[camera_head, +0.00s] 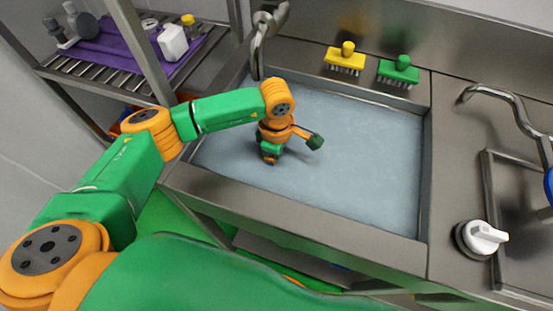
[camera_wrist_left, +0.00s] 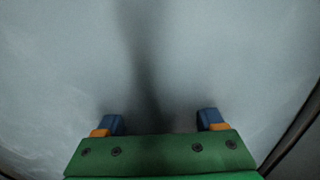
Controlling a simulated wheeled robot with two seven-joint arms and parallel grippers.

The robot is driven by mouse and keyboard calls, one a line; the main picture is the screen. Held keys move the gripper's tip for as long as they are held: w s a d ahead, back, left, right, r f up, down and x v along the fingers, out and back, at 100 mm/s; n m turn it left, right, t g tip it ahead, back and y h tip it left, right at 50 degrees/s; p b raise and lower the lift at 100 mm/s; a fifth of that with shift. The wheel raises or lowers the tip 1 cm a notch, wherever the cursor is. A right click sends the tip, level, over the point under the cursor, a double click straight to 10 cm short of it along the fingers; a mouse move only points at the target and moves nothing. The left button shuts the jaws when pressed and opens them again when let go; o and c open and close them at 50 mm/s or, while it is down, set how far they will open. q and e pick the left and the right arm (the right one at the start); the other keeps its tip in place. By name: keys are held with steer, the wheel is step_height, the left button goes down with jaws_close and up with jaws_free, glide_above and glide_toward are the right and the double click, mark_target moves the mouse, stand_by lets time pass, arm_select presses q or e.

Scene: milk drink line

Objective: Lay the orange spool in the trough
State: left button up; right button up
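The trough (camera_head: 350,165) is a wide steel basin with a blue-grey floor in the head view. My left arm reaches over its left part, with the wrist low inside it. In the left wrist view my left gripper (camera_wrist_left: 161,120) has its two blue-tipped fingers well apart. Nothing is between them, and bare trough floor (camera_wrist_left: 240,60) lies ahead, with a dark shadow across it. The fingertips cannot be made out in the head view. I cannot pick out the orange spool in either view. My right gripper is not in view.
A yellow brush (camera_head: 345,60) and a green brush (camera_head: 398,72) sit on the back ledge. A tap (camera_head: 264,40) stands at the back left. A rack with a purple mat (camera_head: 125,42) holds several items. A white knob (camera_head: 482,238) is at right. The trough's right side is clear.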

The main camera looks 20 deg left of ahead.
arm_select(q)
steer(key=shift+r+p, duration=0.3)
steer(key=shift+r, duration=0.05)
step_height(320, 180, up, 12)
steer(key=shift+f+b, duration=0.2)
steer(key=shift+b, duration=0.15)
